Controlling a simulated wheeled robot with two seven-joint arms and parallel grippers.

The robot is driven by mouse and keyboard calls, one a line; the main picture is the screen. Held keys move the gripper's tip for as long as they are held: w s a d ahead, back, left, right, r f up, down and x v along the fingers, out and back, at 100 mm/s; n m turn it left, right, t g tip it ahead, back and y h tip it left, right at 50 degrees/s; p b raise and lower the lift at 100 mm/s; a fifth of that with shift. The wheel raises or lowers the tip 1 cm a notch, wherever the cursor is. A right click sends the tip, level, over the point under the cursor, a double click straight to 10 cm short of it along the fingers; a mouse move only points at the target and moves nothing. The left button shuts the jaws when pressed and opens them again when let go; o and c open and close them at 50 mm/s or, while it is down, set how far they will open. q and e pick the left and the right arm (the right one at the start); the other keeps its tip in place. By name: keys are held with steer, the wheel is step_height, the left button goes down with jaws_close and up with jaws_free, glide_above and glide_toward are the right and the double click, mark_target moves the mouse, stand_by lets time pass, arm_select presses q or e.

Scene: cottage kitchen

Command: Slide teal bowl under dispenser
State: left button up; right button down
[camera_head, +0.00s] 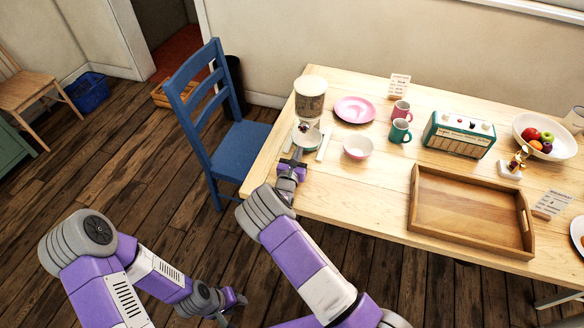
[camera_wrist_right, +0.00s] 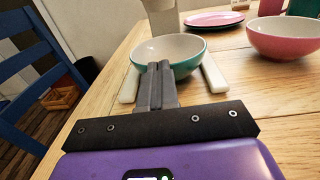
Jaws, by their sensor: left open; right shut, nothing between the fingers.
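The teal bowl (camera_head: 309,139) is white inside and sits on the table at the foot of the dispenser (camera_head: 310,88), between two white strips (camera_head: 324,144). In the right wrist view the bowl (camera_wrist_right: 190,70) is upright, with the dispenser (camera_wrist_right: 162,16) behind it. My right gripper (camera_head: 297,154) is shut and empty at the bowl's near side. Its fingertips (camera_wrist_right: 155,70) overlap the near rim in the wrist view; I cannot tell if they touch. My left gripper (camera_head: 236,302) is open and empty, low over the floor, away from the table.
A pink bowl (camera_head: 358,147) stands right of the strips, with a pink plate (camera_head: 354,109) behind. Mugs (camera_head: 400,131), a radio (camera_head: 459,134) and a wooden tray (camera_head: 470,213) lie further right. A blue chair (camera_head: 239,145) stands at the table's left end.

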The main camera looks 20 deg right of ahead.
steer(key=shift+w+d+f, duration=0.1)
steer(key=shift+w+d, duration=0.1)
steer(key=shift+w, duration=0.3)
steer(key=shift+s, duration=0.2)
arm_select(q)
steer(key=shift+w, duration=0.2)
arm_select(e)
steer(key=shift+a, duration=0.1)
steer(key=shift+s+a, duration=0.2)
steer(key=shift+s, duration=0.05)
steer(key=p+v, duration=0.3)
steer(key=v, duration=0.9)
steer(key=shift+s+a, duration=0.1)
steer(key=shift+s, duration=0.25)
arm_select(q)
steer(key=r, duration=0.1)
steer(key=s+r, duration=0.1)
steer(key=r, duration=0.1)
steer(key=shift+r, duration=0.1)
arm_select(e)
steer(key=shift+s+a, duration=0.15)
steer(key=shift+s, duration=0.15)
